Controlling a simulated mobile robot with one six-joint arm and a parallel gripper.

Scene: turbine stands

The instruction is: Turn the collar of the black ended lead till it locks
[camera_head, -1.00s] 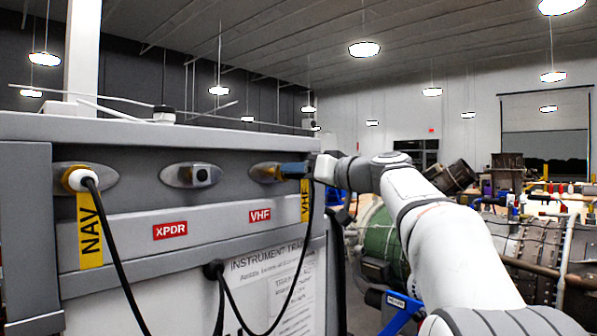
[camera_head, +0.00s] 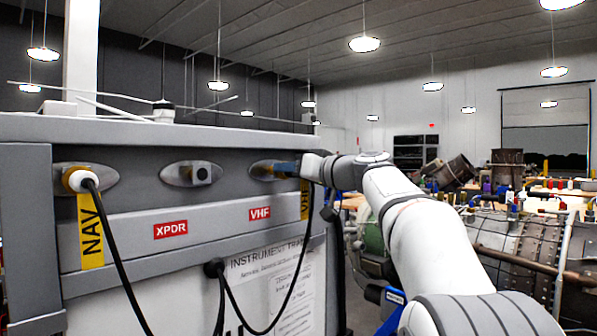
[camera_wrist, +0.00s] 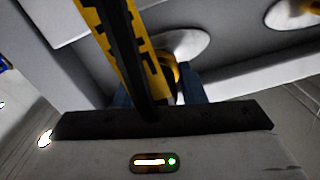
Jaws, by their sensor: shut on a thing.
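The black lead with the yellow VHF tag (camera_head: 304,205) hangs from the right-hand socket (camera_head: 258,170) on the grey panel. My gripper (camera_head: 285,169), with blue fingers, is shut at that socket around the lead's end. The fingers hide most of the plug and collar in the head view. In the wrist view my gripper (camera_wrist: 160,92) straddles the lead's end, and a yellow ring (camera_wrist: 171,68) shows against the pale socket plate (camera_wrist: 184,44). The black cable and tag (camera_wrist: 103,35) cross in front. I cannot tell whether the collar is locked.
A white-ended lead (camera_head: 78,180) with a NAV tag sits in the left socket. The middle XPDR socket (camera_head: 192,174) has no lead. A black cable hangs from a fitting (camera_head: 213,268) on the lower panel. Turbine parts (camera_head: 515,240) stand at the right.

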